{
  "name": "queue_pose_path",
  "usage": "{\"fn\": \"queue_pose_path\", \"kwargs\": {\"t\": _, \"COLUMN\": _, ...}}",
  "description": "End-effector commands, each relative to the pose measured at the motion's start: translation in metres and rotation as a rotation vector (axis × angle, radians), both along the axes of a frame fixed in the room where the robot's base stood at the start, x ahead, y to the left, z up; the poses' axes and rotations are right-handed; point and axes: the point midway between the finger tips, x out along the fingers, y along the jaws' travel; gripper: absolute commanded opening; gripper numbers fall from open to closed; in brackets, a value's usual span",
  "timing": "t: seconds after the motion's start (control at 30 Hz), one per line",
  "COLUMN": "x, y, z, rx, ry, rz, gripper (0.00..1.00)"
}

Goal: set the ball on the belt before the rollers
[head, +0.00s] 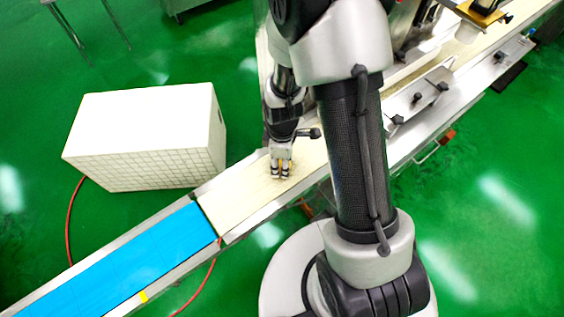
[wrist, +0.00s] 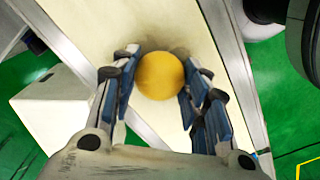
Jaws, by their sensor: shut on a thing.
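An orange-yellow ball (wrist: 160,76) sits between the fingers of my gripper (wrist: 158,90) in the wrist view, with blue pads on both sides of it. In the head view my gripper (head: 280,170) points down over the cream belt (head: 236,204), and a little of the ball shows between its fingers. The gripper is shut on the ball. The ball is at or just above the belt; I cannot tell whether it touches. The rollers cannot be clearly made out; machine parts stand along the belt at the upper right, partly hidden by my arm.
A blue belt section (head: 130,262) joins the cream belt at the lower left. A white box (head: 150,135) stands on the green floor beside the conveyor. Metal side rails (head: 250,222) edge the belt. A guide with black knobs (head: 425,97) lies at the upper right.

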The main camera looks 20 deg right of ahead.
Motion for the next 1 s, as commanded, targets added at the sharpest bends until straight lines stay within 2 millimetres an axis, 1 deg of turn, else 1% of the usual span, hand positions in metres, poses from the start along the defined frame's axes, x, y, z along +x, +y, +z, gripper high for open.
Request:
{"fn": "queue_pose_path", "kwargs": {"t": 0.13, "x": 0.0, "y": 0.0, "z": 0.001, "rx": 0.0, "ry": -0.001, "rz": 0.0, "gripper": 0.17}}
{"fn": "queue_pose_path", "kwargs": {"t": 0.23, "x": 0.0, "y": 0.0, "z": -0.002, "rx": 0.0, "ry": 0.0, "rz": 0.0, "gripper": 0.17}}
{"fn": "queue_pose_path", "kwargs": {"t": 0.27, "x": 0.0, "y": 0.0, "z": -0.002, "rx": 0.0, "ry": 0.0, "rz": 0.0, "gripper": 0.43}}
{"fn": "queue_pose_path", "kwargs": {"t": 0.53, "x": 0.0, "y": 0.0, "z": -0.001, "rx": 0.0, "ry": 0.0, "rz": 0.0, "gripper": 0.61}}
{"fn": "queue_pose_path", "kwargs": {"t": 0.87, "x": 0.0, "y": 0.0, "z": 0.0, "rx": 0.0, "ry": 0.0, "rz": 0.0, "gripper": 0.62}}
{"fn": "queue_pose_path", "kwargs": {"t": 0.97, "x": 0.001, "y": 0.0, "z": 0.008, "rx": 0.0, "ry": -0.002, "rz": 0.0, "gripper": 0.62}}
{"fn": "queue_pose_path", "kwargs": {"t": 1.0, "x": 0.001, "y": 0.0, "z": 0.014, "rx": 0.0, "ry": -0.004, "rz": 0.0, "gripper": 0.62}}
